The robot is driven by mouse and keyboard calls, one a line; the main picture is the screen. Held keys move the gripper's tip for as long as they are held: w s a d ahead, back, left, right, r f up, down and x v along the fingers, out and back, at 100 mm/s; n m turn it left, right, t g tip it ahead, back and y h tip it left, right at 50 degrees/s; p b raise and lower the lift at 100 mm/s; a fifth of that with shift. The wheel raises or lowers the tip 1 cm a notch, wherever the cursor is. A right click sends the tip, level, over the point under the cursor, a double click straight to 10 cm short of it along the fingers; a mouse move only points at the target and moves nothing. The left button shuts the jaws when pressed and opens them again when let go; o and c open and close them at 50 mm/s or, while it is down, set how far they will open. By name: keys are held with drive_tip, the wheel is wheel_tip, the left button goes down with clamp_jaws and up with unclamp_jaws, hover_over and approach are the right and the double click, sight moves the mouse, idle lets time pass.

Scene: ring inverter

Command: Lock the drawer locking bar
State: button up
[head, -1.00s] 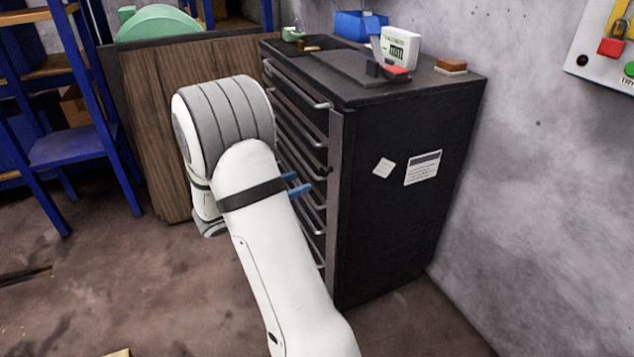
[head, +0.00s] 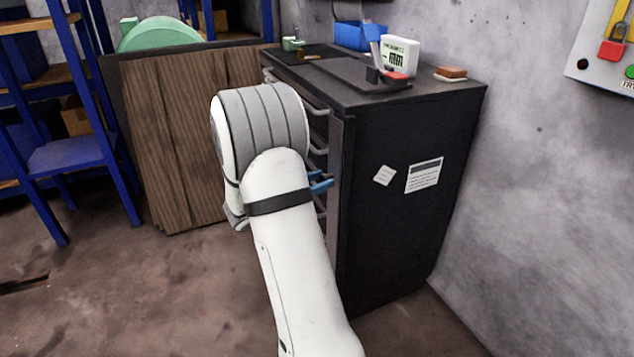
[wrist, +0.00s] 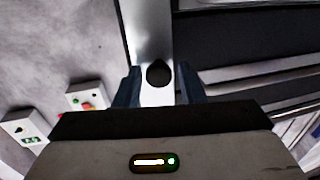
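The dark drawer cabinet (head: 400,190) stands against the wall in the head view. Its grey upright locking bar (head: 337,145) runs along the front right edge, partly hidden by my arm. In the wrist view the bar (wrist: 150,30) runs down from the top, with a round black knob or hole (wrist: 158,73) on its face. My gripper (wrist: 160,72) is open, with one blue finger on each side of that black spot. I cannot tell whether the fingers touch the bar. In the head view the blue fingers (head: 320,183) show beside the bar.
Drawer handles (wrist: 250,70) lie right of the bar in the wrist view. A wooden panel (head: 185,140) and a blue shelf rack (head: 75,150) stand left of the cabinet. A control panel (head: 605,60) hangs on the right wall. The floor at lower left is mostly clear.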

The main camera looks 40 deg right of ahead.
drive_tip(key=c, duration=0.7)
drive_tip(key=shift+w+d+r+m+g+p, duration=0.1)
drive_tip(key=shift+w+r+m+g+p, duration=0.3)
drive_tip(key=shift+p, duration=0.6)
drive_tip(key=shift+d+f+m+g+y+p, duration=0.1)
drive_tip(key=shift+f+m+g+y+p, duration=0.2)
drive_tip(key=shift+g, duration=0.35)
drive_tip(key=shift+d+f+m+g+p, duration=0.1)
drive_tip(key=shift+m+g+p, duration=0.3)
drive_tip(key=shift+g, duration=0.25)
drive_tip(key=o, duration=1)
drive_tip(key=p+v, duration=0.1)
drive_tip(key=v, duration=0.7)
drive_tip(key=shift+p, duration=0.35)
drive_tip(key=shift+d, duration=0.1)
